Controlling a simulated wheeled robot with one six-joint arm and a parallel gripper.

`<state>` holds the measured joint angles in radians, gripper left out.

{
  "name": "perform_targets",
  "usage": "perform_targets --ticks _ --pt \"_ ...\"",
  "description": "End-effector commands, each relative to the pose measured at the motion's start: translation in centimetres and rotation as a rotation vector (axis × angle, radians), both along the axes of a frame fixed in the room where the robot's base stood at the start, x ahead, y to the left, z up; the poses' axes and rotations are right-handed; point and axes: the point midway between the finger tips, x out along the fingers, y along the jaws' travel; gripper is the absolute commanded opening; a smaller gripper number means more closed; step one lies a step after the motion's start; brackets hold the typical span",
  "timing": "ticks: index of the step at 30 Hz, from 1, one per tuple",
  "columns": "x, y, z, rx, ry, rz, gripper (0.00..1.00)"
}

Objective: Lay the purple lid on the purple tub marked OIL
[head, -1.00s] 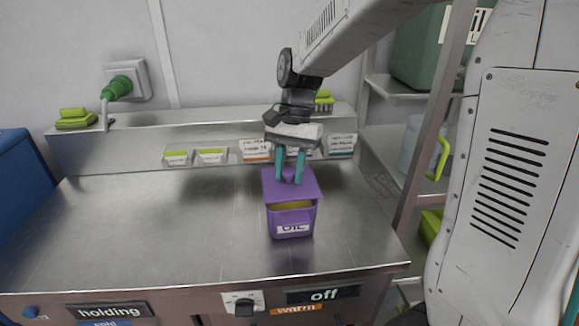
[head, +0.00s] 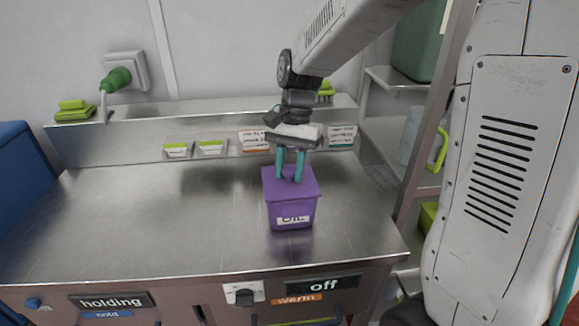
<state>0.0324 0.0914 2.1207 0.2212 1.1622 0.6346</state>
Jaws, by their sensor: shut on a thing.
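The purple tub (head: 291,213) marked OIL stands upright on the steel worktop, right of the middle. The purple lid (head: 308,184) sits on the tub's rim, roughly level, and no gap shows between them on the front side. My gripper (head: 290,180) points down from above, its teal fingers shut on the lid at its top middle. The part of the lid between the fingers is hidden by them. The tub's inside is hidden under the lid.
The steel worktop (head: 150,220) is clear to the left of the tub. A back ledge (head: 210,108) carries green sponges (head: 74,110). Label cards (head: 341,136) line the wall behind the tub.

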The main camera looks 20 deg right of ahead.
Motion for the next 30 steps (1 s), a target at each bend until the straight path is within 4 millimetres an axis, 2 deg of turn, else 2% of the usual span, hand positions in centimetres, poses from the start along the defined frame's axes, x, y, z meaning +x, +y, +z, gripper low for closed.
perform_targets --ticks 9,10,12,13,18,19,21,30 --pt "0.0 0.0 -0.29 0.0 0.0 0.0 0.07" --pt "0.0 0.0 -0.29 0.0 0.0 0.0 0.32" --pt "0.0 0.0 -0.29 0.0 0.0 0.0 0.52" --pt "0.0 0.0 -0.29 0.0 0.0 0.0 0.55" --pt "0.0 0.0 -0.28 0.0 0.0 0.0 0.55" --pt "0.0 0.0 -0.29 0.0 0.0 0.0 0.58" --pt "0.0 0.0 -0.29 0.0 0.0 0.0 0.77" --pt "0.02 -0.02 -0.22 0.0 0.0 0.0 0.77"
